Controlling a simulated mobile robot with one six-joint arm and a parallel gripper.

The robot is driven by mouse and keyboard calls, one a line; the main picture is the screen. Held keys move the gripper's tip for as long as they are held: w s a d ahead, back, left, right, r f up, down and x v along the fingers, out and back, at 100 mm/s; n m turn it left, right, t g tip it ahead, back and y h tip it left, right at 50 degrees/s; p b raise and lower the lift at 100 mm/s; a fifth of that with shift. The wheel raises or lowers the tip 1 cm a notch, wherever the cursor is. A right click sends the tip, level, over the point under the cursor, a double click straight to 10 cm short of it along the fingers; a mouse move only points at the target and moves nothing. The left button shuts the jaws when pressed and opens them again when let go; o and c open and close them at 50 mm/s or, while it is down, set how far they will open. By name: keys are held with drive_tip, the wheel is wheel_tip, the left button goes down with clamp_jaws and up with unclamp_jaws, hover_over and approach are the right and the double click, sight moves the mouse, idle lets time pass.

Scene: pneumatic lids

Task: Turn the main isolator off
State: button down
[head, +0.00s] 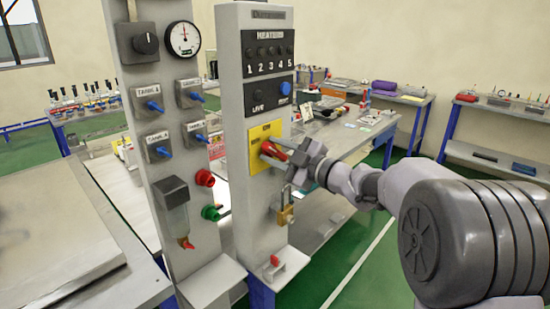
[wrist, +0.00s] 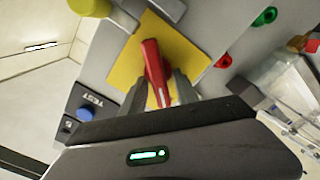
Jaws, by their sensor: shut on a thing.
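The main isolator is a red rotary handle (head: 272,151) on a yellow plate (head: 256,165) on the grey heater panel post. In the wrist view the red handle (wrist: 153,68) stands out from the yellow plate (wrist: 190,45). My gripper (head: 287,155) reaches in from the right. In the wrist view its two dark fingers (wrist: 160,93) lie on either side of the handle, shut on it. The fingers hide part of the handle, and I cannot read the plate's markings.
A brass padlock (head: 285,214) hangs below the plate. Above are a blue button (head: 285,88) and numbered heater knobs (head: 268,51). A second post (head: 168,110) with tank valves stands to the left. A workbench (head: 340,140) is behind my arm.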

drive_tip(key=n+b, duration=0.2)
drive_tip(key=n, duration=0.1)
drive_tip(key=shift+s+f+n+b, duration=0.1)
drive_tip(key=shift+f+n+b, duration=0.2)
drive_tip(key=shift+f, duration=0.05)
drive_tip(key=shift+a+f+n+b, duration=0.1)
drive_tip(key=shift+n+b, duration=1.4)
drive_tip(key=shift+n, duration=0.7)
drive_tip(key=c, duration=1.3)
unclamp_jaws()
drive_tip(key=shift+s, duration=0.1)
